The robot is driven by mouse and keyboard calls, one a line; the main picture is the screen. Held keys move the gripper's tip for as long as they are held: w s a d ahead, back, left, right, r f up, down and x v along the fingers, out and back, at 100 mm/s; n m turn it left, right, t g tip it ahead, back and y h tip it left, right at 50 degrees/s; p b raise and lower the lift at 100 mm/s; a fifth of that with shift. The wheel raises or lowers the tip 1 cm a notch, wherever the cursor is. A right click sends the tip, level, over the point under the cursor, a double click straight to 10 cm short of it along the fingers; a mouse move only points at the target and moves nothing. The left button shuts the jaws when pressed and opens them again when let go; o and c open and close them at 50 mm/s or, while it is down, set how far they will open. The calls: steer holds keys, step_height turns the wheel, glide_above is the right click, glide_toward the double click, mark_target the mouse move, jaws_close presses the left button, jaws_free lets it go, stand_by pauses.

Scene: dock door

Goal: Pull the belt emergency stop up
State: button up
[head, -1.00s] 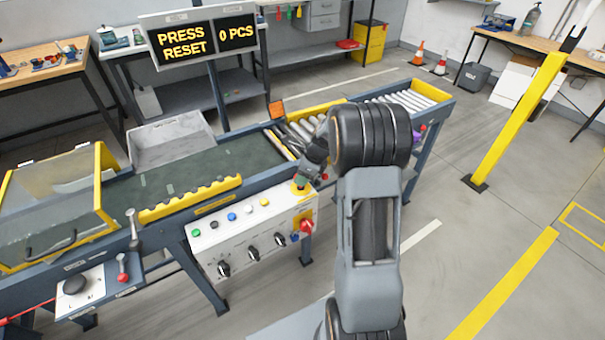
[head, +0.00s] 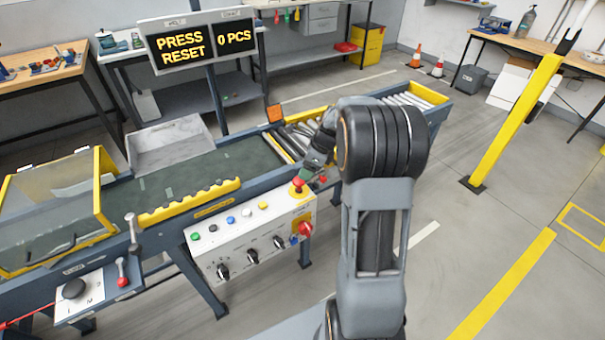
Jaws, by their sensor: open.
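The belt emergency stop (head: 298,183) is a red mushroom button on a yellow base at the right end of the white control panel's top. My gripper (head: 307,178) is open and hangs tilted just above and to the right of the button. Its fingers are small and dark here, and my arm hides part of them. I cannot tell whether a finger touches the button or how high the button stands.
The control panel (head: 240,243) carries several coloured buttons on top, with black knobs and a red rotary switch (head: 305,228) in front. The conveyor belt (head: 185,180) runs behind it. A display (head: 205,42) reads "PRESS RESET" and "0 PCS". Open floor lies right.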

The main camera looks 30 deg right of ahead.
steer(key=v, duration=0.8)
steer(key=shift+p, duration=0.3)
steer(key=shift+n, duration=0.3)
steer(key=s+a+r+n+h+p, duration=0.1)
steer(key=s+a+r+n+p, duration=0.1)
steer(key=s+a+n, duration=0.5)
steer(key=s+a+r+n+h+p, duration=0.2)
steer(key=s+a+n, duration=0.6)
steer(key=n, duration=1)
steer(key=s+r, duration=0.1)
steer(key=s, duration=0.2)
steer(key=shift+s+a+r+t+h+p, duration=0.15)
steer(key=shift+s+r+t+h+p, duration=0.15)
steer(key=shift+s+t+p, duration=0.1)
